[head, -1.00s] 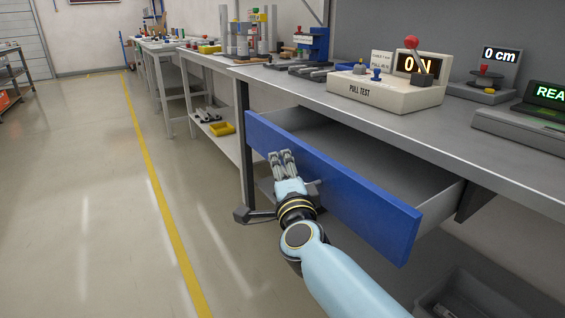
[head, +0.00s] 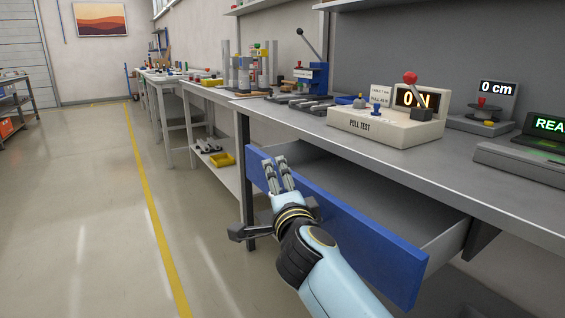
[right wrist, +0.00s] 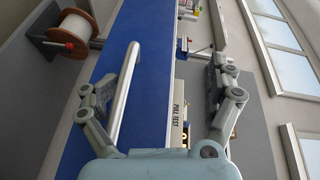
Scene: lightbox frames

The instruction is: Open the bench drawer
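The bench drawer stands pulled out, its blue front (head: 350,235) well clear of the bench and its grey inside visible from above. My right gripper (head: 275,165) is just outside the front near its left end, fingertips close to the top edge. In the right wrist view the gripper (right wrist: 155,75) has its fingers wide apart. The silver bar handle (right wrist: 127,95) on the blue front shows between them, closer to the left finger. I see no firm grip on it; the depth between finger and handle is unclear. My left gripper is in neither current view.
The bench top (head: 300,115) above carries a pull test box (head: 385,127) and displays. A wire spool (right wrist: 70,38) shows at the upper left in the wrist view.

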